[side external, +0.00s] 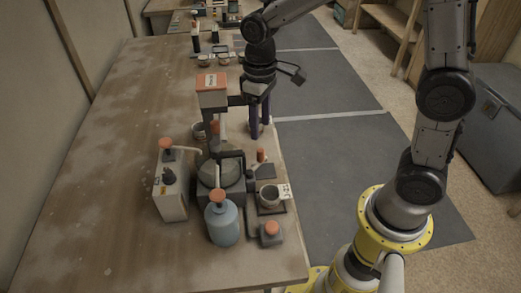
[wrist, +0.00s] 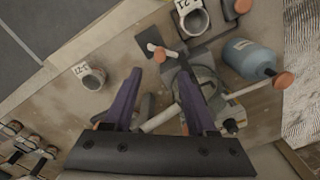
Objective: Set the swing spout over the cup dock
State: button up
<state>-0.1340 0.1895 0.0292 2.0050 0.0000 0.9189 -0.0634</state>
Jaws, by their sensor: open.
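My gripper (side external: 260,133) hangs over the bench beside the dark machine, its purple fingers pointing down. In the wrist view the fingers (wrist: 160,82) are apart with nothing clasped between them. An orange knob with a short pale bar (wrist: 159,54) shows just beyond the fingertips; it looks like the small orange-topped post (side external: 261,155) in the side view. A pale tube (wrist: 160,118) lies across the gap between the fingers. I cannot tell which of these is the swing spout. A tagged cup (side external: 269,194) stands on a dark square pad (side external: 272,211), possibly the cup dock; the cup also shows in the wrist view (wrist: 193,20).
A blue bottle (side external: 223,225), a white dispenser (side external: 170,190) and a small orange-topped block (side external: 270,234) crowd the machine's round vessel (side external: 221,177). Another tagged cup (wrist: 93,78) stands left of the fingers in the wrist view. The bench's left side is clear.

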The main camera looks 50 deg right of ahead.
aim_at(260, 150)
notch_tip(260, 150, down, 10)
jog(key=shift+r, duration=0.15)
dwell(0.3)
grip_shut()
jog(key=shift+r, duration=0.1)
dwell(1.2)
